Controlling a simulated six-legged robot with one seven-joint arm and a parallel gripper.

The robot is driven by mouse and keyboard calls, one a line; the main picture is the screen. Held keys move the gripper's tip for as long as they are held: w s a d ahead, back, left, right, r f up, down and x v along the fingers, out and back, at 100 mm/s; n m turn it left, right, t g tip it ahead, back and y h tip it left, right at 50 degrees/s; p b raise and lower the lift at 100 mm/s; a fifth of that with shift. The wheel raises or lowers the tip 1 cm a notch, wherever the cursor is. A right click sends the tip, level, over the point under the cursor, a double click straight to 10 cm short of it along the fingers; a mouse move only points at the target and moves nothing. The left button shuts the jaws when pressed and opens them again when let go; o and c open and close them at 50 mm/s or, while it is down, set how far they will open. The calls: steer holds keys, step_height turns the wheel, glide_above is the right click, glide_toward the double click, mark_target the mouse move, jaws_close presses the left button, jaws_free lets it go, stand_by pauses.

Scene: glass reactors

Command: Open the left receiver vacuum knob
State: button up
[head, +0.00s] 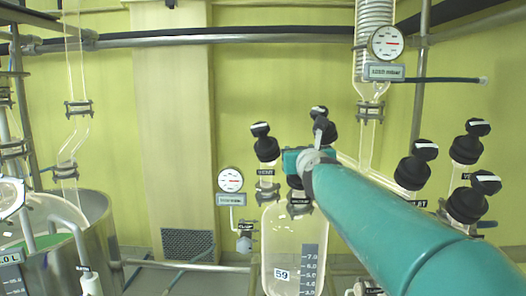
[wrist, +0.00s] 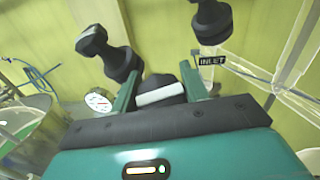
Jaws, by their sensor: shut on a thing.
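The left receiver (head: 283,238) is a clear glass vessel with a volume scale and a "59" label. Its black vacuum knob (wrist: 160,95) has a white bar on top and sits between the fingers of my gripper (wrist: 158,82). In the wrist view the fingers stand at the knob's left and right sides, shut on it. In the head view my gripper (head: 297,160) is over the receiver top and hides most of this knob.
A black vent knob (head: 265,143) stands close left of my gripper. A knob tagged INLET (wrist: 211,20) stands behind it. A gauge (head: 230,180) is at left. Several more black knobs (head: 417,165) stand at right beside my arm. A steel vessel (head: 105,235) is far left.

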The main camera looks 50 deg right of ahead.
steer(key=shift+w+a+n+t+y, duration=0.15)
steer(key=shift+n+t+y, duration=0.65)
steer(key=shift+n+y, duration=0.55)
steer(key=n+y, duration=0.2)
steer(key=n+t+y, duration=0.1)
steer(key=n, duration=0.1)
steer(key=shift+w+a+n+y, duration=0.1)
steer(key=shift+a+n+y, duration=0.1)
steer(key=shift+n+y, duration=0.15)
steer(key=n+y, duration=0.6)
steer(key=shift+w+a+f+n+g, duration=0.1)
steer(key=shift+a+f+n+g, duration=0.1)
steer(key=shift+a+n+g, duration=0.15)
steer(key=n+g+y, duration=0.2)
steer(key=n+y, duration=0.1)
steer(key=n+g+y, duration=0.1)
steer(key=n+y, duration=0.1)
steer(key=shift+a+f+n+g, duration=0.25)
steer(key=shift+a, duration=0.1)
steer(key=shift+s+a+f+n+g+y, duration=0.1)
steer(key=shift+s+n+g+y, duration=0.1)
steer(key=shift+n+g+y, duration=0.5)
steer(key=shift+s+a+f+n+g+y, duration=0.1)
steer(key=shift+s+n+g+y, duration=0.15)
steer(key=shift+n+g, duration=0.85)
steer(key=o, duration=1)
